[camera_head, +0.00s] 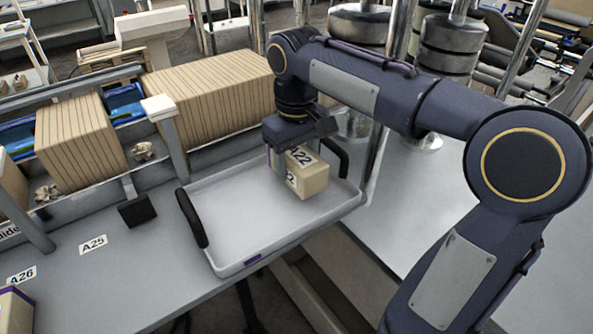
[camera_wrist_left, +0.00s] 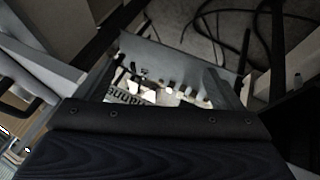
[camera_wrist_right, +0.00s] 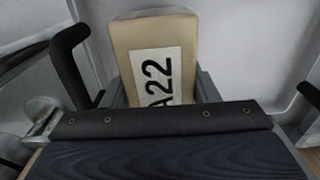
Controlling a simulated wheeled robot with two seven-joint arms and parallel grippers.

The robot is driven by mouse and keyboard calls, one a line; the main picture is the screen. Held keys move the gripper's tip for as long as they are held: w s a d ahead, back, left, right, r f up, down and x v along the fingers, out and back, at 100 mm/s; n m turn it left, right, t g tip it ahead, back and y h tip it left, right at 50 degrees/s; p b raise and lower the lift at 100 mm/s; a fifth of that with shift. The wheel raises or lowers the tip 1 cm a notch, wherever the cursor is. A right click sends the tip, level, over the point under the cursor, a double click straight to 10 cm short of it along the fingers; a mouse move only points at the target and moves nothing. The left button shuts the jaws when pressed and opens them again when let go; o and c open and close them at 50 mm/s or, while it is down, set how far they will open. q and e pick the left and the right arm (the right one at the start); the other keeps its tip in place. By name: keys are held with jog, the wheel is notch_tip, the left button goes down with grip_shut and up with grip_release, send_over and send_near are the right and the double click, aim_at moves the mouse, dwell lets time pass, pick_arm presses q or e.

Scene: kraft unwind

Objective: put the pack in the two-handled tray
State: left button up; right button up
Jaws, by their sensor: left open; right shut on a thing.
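The pack, a tan box labelled A22 (camera_head: 312,180), is in my right gripper (camera_head: 287,163) over the right half of the two-handled tray. The right wrist view shows the pack (camera_wrist_right: 150,32) between the fingers of my right gripper (camera_wrist_right: 160,88), its label facing the camera. The tray (camera_head: 230,225) is pale grey with a black handle at its left and right ends. I cannot tell whether the pack touches its floor. My left gripper (camera_wrist_left: 165,85) is open and empty in its wrist view; the left arm is outside the head view.
The tray rests on a grey bench (camera_head: 110,275) with A25 and A26 labels. Another box (camera_head: 14,312) stands at its lower left corner. Rows of brown cartons (camera_head: 215,95) and a blue bin (camera_head: 125,103) line the back. Metal rollers (camera_head: 455,45) stand at the back right.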

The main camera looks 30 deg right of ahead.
aim_at(297, 153)
jog(key=shift+f, duration=1.55)
jog(key=shift+f, duration=0.15)
jog(key=o, duration=1.1)
notch_tip(297, 153, up, 12)
jog(key=shift+r+p, duration=0.2)
jog(key=shift+p, duration=0.25)
jog(key=shift+s+f, duration=0.1)
